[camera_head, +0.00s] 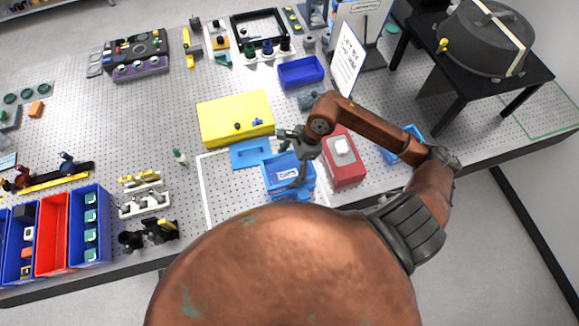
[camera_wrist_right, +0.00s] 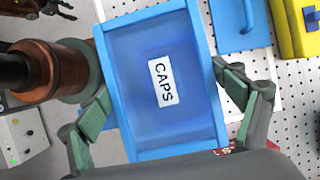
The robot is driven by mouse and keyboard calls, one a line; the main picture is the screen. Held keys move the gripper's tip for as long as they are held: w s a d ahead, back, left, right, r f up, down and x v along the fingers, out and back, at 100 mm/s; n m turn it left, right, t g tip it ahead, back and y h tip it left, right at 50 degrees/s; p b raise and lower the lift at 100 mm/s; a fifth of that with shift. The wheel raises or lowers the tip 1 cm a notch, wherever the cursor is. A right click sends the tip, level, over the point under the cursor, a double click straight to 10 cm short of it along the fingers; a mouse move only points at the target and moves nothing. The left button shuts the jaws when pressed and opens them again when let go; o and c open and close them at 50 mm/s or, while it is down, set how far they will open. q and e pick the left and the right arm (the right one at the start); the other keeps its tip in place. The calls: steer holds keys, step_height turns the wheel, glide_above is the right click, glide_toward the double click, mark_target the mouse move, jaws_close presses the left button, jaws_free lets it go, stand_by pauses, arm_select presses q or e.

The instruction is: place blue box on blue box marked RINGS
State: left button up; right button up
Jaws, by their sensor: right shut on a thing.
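My right gripper (camera_head: 300,145) is shut on a blue box (camera_head: 283,166). In the right wrist view this box (camera_wrist_right: 165,50) carries a white label reading CAPS, and the fingers of the gripper (camera_wrist_right: 165,100) are on its two sides. In the head view more blue (camera_head: 302,193) shows just below and right of the held box, perhaps a second blue box. No label reading RINGS can be made out, and I cannot tell whether the two touch.
A flat blue piece (camera_head: 250,153) lies left of the held box, with a yellow box (camera_head: 235,112) behind it. A red box (camera_head: 343,172) stands close on the right. A darker blue bin (camera_head: 300,72) stands farther back.

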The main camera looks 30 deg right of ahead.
mark_target(290, 169)
steer(key=shift+w+d+f, duration=0.25)
steer(key=shift+d+f, duration=0.1)
steer(key=shift+f, duration=0.1)
steer(key=shift+w+d+f, duration=0.25)
steer(key=shift+d+f, duration=0.1)
steer(key=shift+f, duration=0.2)
step_height(290, 169, down, 3)
steer(key=shift+r+p, duration=0.1)
steer(key=shift+p, duration=1)
arm_select(q)
steer(key=shift+s+r, duration=0.2)
steer(key=shift+r, duration=0.35)
steer(key=shift+s+r, duration=0.15)
steer(key=shift+r, duration=0.4)
arm_select(e)
steer(key=shift+f, duration=0.25)
steer(key=o, duration=0.9)
steer(key=shift+f, duration=0.15)
steer(key=o, duration=0.3)
arm_select(q)
steer(key=shift+f, duration=0.1)
arm_select(e)
steer(key=shift+o, duration=0.2)
arm_select(q)
steer(key=shift+w, duration=0.1)
